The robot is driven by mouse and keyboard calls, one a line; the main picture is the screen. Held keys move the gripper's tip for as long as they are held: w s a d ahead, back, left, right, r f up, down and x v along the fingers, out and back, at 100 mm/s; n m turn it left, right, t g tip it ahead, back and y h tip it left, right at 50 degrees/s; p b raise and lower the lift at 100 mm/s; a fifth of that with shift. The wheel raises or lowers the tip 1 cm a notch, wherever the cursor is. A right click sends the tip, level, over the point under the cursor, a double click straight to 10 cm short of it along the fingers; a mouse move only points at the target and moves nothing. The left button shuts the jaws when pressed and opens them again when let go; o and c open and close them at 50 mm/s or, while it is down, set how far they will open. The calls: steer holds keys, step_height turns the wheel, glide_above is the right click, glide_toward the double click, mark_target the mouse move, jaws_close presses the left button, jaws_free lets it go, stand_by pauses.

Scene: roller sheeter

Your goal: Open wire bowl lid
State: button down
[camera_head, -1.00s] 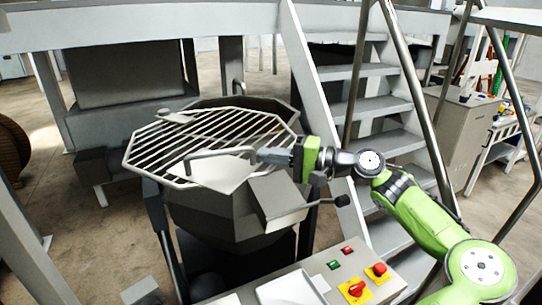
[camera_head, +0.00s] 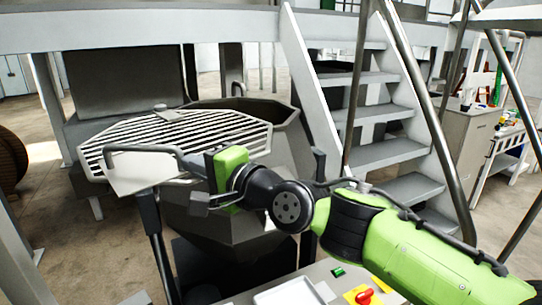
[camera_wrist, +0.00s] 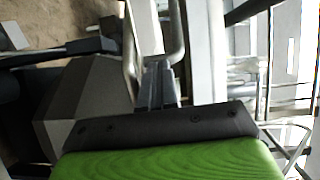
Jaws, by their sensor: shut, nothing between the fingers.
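The wire bowl lid (camera_head: 190,130) is a pale slatted grille with a flat plate (camera_head: 140,175) and a bent bar handle (camera_head: 140,148) at its near left. It sits shifted left over the grey mixing bowl (camera_head: 225,225), and a dark gap (camera_head: 280,110) shows at the bowl's back right. My gripper (camera_head: 193,166) is shut at the handle's right end; its fingers are partly hidden there. In the wrist view my shut fingers (camera_wrist: 158,88) lie close beside the curved handle bar (camera_wrist: 174,35). I cannot tell whether they touch it.
A control panel (camera_head: 325,272) with a green button and a red switch (camera_head: 364,297) is in front of the bowl. Metal stairs (camera_head: 385,150) with rails rise behind my arm at the right. A grey cabinet (camera_head: 470,135) stands farther right. Open floor shows at the left.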

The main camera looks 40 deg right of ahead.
steer(key=shift+m+h, duration=0.3)
steer(key=shift+h, duration=0.2)
steer(key=w+a, duration=0.2)
steer(key=a, duration=0.2)
steer(key=w+a, duration=0.1)
steer(key=a, duration=0.4)
steer(key=w+a, duration=0.2)
steer(key=a, duration=0.2)
steer(key=shift+w+a+r, duration=0.15)
steer(key=shift+w+a, duration=0.15)
steer(key=shift+w, duration=0.05)
steer(key=shift+d+b, duration=0.1)
steer(key=shift+b, duration=0.25)
